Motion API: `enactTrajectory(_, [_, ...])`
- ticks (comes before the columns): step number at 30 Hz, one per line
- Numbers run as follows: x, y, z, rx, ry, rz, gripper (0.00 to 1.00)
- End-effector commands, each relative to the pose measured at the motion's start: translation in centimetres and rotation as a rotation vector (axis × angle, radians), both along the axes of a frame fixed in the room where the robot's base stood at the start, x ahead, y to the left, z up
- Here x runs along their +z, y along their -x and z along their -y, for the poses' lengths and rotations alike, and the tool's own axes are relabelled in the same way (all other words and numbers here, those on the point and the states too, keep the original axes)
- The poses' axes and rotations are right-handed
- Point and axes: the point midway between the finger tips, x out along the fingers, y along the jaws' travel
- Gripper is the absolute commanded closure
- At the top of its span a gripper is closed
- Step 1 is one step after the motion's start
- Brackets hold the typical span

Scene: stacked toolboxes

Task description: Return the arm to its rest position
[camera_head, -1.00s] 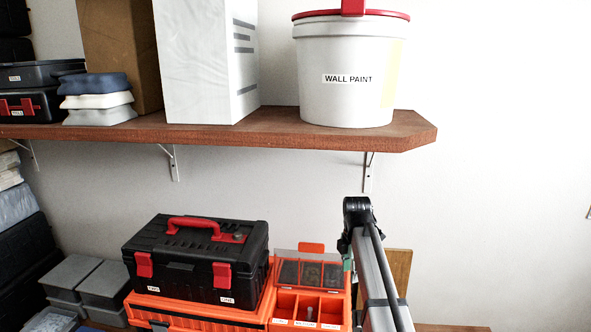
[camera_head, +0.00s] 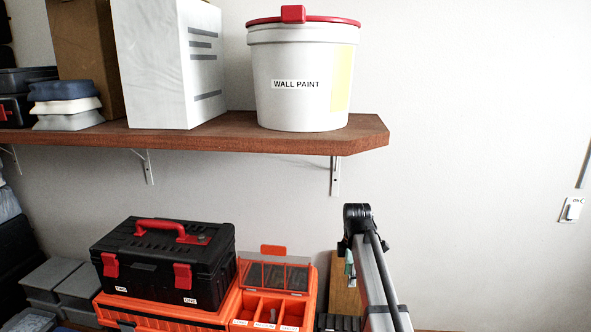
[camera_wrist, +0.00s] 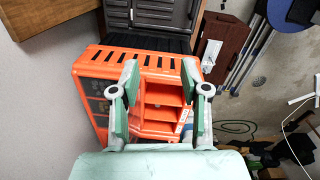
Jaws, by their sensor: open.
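My arm (camera_head: 378,280) rises at the lower right of the head view; the gripper's fingers are not visible there. In the wrist view my gripper (camera_wrist: 160,88) is open and empty, its two green-padded fingers spread apart. Beyond them is the orange organizer (camera_wrist: 135,58) with open compartments. In the head view the organizer (camera_head: 270,311) stands left of my arm, with its lid (camera_head: 275,272) raised. The black toolbox (camera_head: 160,258) with red latches and handle is shut and sits on an orange case (camera_head: 160,318).
A wooden shelf (camera_head: 240,142) above carries a white paint bucket (camera_head: 300,80), a tall white box (camera_head: 175,65) and folded cloths (camera_head: 65,105). Grey bins (camera_head: 50,282) stand at lower left. A wooden board (camera_head: 344,292) is behind my arm. The wall at right is clear except for a switch (camera_head: 571,210).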

Motion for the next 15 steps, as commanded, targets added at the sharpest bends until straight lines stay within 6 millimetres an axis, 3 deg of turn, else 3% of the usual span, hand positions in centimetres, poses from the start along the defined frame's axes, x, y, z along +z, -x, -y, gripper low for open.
enactTrajectory(4, [-0.6,0.5,0.0,-0.166,-0.013,0.034,0.54])
enactTrajectory(8, [-3.5,1.6,0.0,-0.358,-0.028,0.044,0.54])
enactTrajectory(15, [-14.1,6.6,0.0,-0.78,-0.045,0.001,0.54])
